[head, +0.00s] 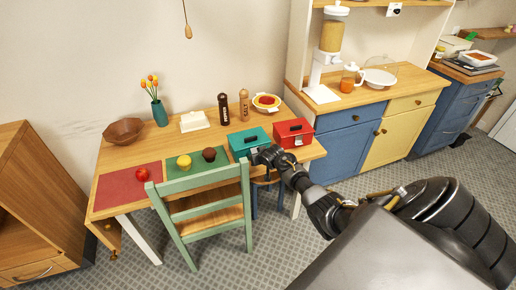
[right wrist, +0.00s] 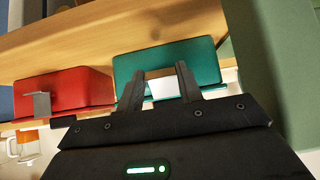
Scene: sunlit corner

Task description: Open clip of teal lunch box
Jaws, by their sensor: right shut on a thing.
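The teal lunch box (head: 247,138) stands near the front edge of the wooden table, with its lid down. In the right wrist view the teal lunch box (right wrist: 205,55) is straight ahead, and its pale metal clip (right wrist: 163,88) shows between the fingers. My right gripper (right wrist: 160,88) is shut on the clip. In the head view my right gripper (head: 262,155) is at the front of the box and hides the clip. My left gripper is not in view.
A red lunch box (head: 294,132) with a metal clip (right wrist: 38,105) stands just right of the teal one. A green chair (head: 205,205) is at the table's front, left of my arm. A dark ball-shaped item (head: 209,154) lies on a green mat (head: 215,169).

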